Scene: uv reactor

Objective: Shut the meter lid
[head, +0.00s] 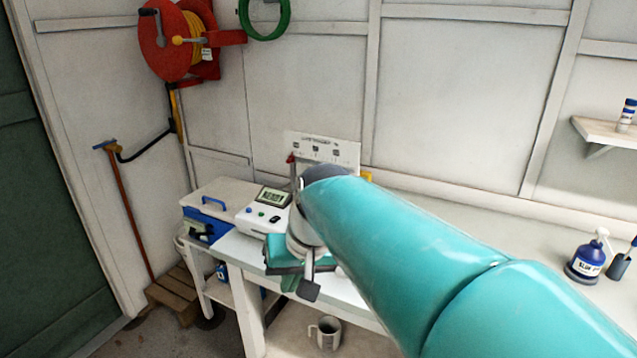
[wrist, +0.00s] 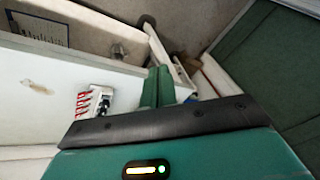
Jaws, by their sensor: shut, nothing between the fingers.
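The meter (head: 262,218) is a white box with a tilted dark display and coloured buttons, on the left part of the bench in the head view. My arm covers its right side, and I cannot make out the lid or how far it stands open. My gripper (head: 290,283) is in front of and below the meter, at the bench's front edge, partly behind my own wrist. In the wrist view my gripper (wrist: 158,88) shows two green fingers together, with nothing held between them. I cannot tell whether it touches anything.
A blue and white box (head: 206,215) stands left of the meter. A labelled white panel (head: 335,150) is behind my wrist. A mug (head: 325,333) is under the bench. A blue bottle (head: 585,264) stands at the right. The bench's middle right is clear.

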